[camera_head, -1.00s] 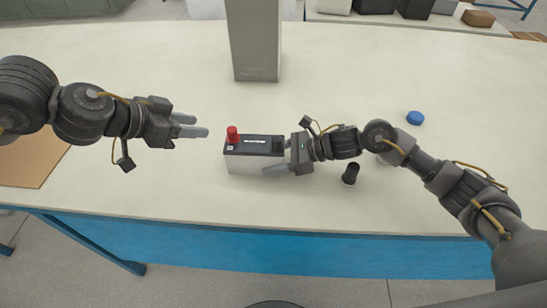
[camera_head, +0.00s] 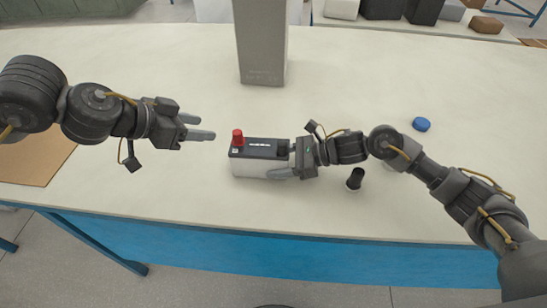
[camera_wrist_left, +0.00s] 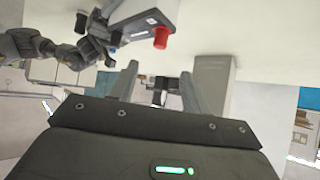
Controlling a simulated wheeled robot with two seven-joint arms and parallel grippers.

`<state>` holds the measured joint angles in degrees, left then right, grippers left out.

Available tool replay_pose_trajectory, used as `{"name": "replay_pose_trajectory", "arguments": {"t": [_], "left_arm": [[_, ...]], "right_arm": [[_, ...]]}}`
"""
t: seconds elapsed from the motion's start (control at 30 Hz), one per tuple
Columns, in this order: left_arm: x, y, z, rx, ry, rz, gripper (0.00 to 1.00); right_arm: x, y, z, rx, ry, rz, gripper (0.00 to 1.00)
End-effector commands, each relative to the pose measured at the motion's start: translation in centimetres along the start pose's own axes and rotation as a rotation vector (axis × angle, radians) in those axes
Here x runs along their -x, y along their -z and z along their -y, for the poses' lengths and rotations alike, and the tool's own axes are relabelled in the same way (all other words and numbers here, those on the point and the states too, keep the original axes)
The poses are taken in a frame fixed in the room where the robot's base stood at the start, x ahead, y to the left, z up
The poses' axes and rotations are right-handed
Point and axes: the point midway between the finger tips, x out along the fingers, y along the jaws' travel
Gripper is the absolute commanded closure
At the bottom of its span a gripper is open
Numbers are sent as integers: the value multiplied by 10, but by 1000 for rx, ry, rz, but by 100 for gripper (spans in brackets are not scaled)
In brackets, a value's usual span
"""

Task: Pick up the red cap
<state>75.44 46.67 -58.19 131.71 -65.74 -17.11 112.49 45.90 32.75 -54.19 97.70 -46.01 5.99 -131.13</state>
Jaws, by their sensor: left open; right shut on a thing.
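The red cap (camera_head: 238,137) sits upright on the left end of the dark top of a grey-and-black battery (camera_head: 258,148). My left gripper (camera_head: 205,127) is open and empty, a short way left of the cap and apart from it. In the left wrist view, the red cap (camera_wrist_left: 161,38) hangs from the battery (camera_wrist_left: 135,17), beyond the open fingers (camera_wrist_left: 159,75). My right gripper (camera_head: 281,161) is shut on the right end of the battery, one finger along its front side. Its far finger is mostly hidden. The battery's right end is partly covered by this gripper.
A black cap-like piece (camera_head: 356,179) stands right of the battery, near my right arm. A blue cap (camera_head: 421,124) lies farther right. A grey pillar (camera_head: 262,45) rises behind the battery. A brown board (camera_head: 35,163) lies at the left. The table between is clear.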

Motion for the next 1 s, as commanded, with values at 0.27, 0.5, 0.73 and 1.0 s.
{"name": "replay_pose_trajectory", "arguments": {"t": [0.27,0.5,0.73,1.0], "left_arm": [[-2,71,-22,-154,-1,-39,52],[-51,116,-41,-444,-18,251,52],[-56,124,-9,-770,-72,700,52],[-37,110,7,-884,-366,840,52]], "right_arm": [[0,0,0,1,1,0,100],[0,0,0,1,1,0,100],[0,0,1,0,2,0,100],[0,0,0,1,1,1,100]]}}
